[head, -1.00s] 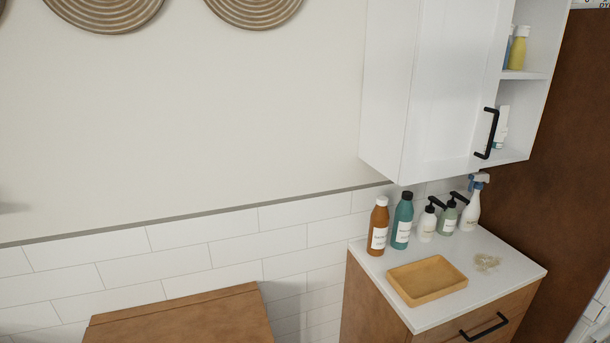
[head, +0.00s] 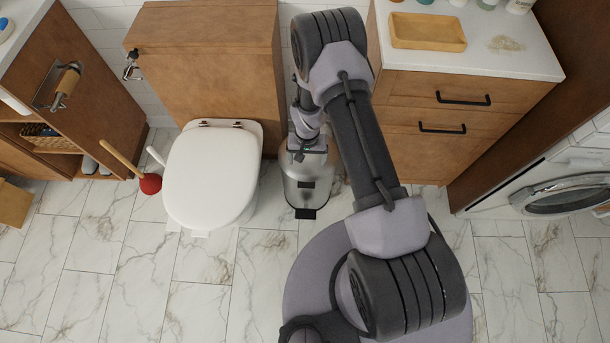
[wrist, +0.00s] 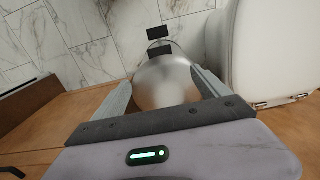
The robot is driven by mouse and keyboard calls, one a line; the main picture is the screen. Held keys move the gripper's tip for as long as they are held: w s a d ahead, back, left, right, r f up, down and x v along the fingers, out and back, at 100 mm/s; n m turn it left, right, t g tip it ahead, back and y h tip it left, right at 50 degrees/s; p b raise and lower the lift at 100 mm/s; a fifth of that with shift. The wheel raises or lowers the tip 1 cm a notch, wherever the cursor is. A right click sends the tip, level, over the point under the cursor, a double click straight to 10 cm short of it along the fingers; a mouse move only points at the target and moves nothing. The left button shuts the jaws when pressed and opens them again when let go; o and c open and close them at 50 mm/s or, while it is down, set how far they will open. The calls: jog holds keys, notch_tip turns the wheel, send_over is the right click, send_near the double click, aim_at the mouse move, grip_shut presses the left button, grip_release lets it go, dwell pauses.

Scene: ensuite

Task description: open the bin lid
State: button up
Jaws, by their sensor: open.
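The bin (head: 307,190) is a silver metal pedal bin on the floor between the toilet and the drawer cabinet. Its black pedal (head: 305,213) sticks out at the front. In the wrist view the bin's rounded metal top (wrist: 165,82) lies between the fingers, and the lid looks closed. The black pedal (wrist: 158,32) shows beyond it. My gripper (wrist: 162,80) is open, with one finger on each side of the bin top; I cannot tell whether they touch it. In the head view my arm hides the back of the bin.
The white toilet (head: 213,175) stands close to the left of the bin. The wooden drawer cabinet (head: 405,150) is close on the right. A red plunger (head: 150,184) stands left of the toilet. The tiled floor (head: 200,290) in front is clear.

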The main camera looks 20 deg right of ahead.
aim_at(307, 184)
notch_tip(307, 184, down, 18)
jog(key=b, duration=0.7)
jog(key=shift+a+b, duration=0.1)
jog(key=shift+b, duration=0.2)
grip_shut()
jog(key=shift+s+r, duration=0.1)
